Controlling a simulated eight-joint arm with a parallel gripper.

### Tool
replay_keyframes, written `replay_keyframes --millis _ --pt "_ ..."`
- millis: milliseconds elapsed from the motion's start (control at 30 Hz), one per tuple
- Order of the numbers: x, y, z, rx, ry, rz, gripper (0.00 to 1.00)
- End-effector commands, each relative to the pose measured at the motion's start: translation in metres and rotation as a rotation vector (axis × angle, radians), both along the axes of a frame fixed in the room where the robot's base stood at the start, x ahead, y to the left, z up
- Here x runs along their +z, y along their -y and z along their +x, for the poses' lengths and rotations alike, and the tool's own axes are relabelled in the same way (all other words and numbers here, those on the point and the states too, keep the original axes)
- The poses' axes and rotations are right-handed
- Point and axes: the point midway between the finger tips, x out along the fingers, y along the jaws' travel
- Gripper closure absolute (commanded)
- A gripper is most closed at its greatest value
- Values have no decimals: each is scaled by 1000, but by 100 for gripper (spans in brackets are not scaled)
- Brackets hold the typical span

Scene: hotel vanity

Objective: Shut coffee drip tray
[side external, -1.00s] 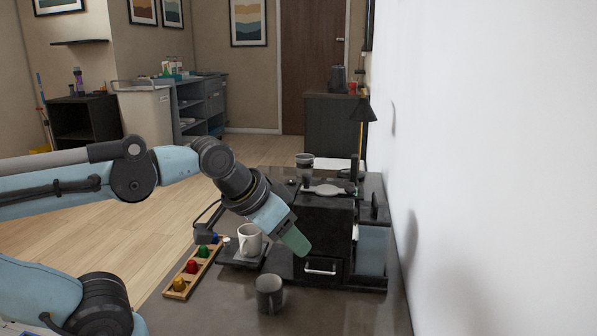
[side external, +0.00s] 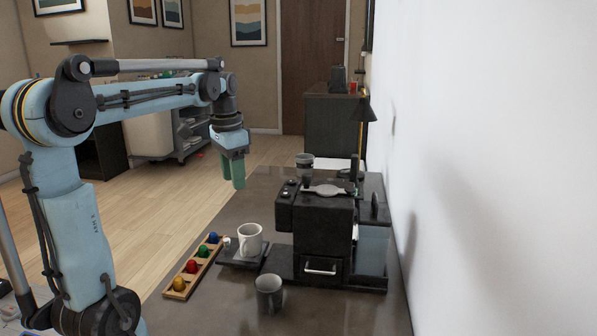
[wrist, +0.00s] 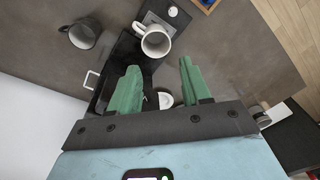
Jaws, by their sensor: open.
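The black coffee machine (side external: 325,222) stands on the counter by the wall. In the wrist view the mug (wrist: 153,42) stands on the tray (wrist: 176,17). A drawer front with a pale handle (side external: 320,271) on the machine's near side looks flush. My gripper (side external: 233,184) is open and empty, pointing down, above and left of the machine and apart from it. The wrist view shows its two green fingers (wrist: 160,68) spread.
A grey cup (side external: 269,295) stands on the counter in front of the machine. A wooden rack (side external: 195,268) of several coloured capsules lies left of the tray. Another cup (side external: 304,166) and a lamp (side external: 361,112) stand behind.

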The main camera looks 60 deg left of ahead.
Motion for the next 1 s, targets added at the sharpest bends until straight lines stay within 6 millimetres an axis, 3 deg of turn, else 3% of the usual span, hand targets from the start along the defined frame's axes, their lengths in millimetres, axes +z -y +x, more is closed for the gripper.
replay_keyframes --millis 33,167,400,667,1000 --pt "-3 -16 -4 8 -22 -15 52" --pt "-11 -48 -18 7 -72 -58 52" --pt "-52 -44 -16 -2 -71 -57 52" --pt "-69 -44 -16 -2 -70 -56 52" --pt "-119 -44 -16 -1 -70 -55 52"
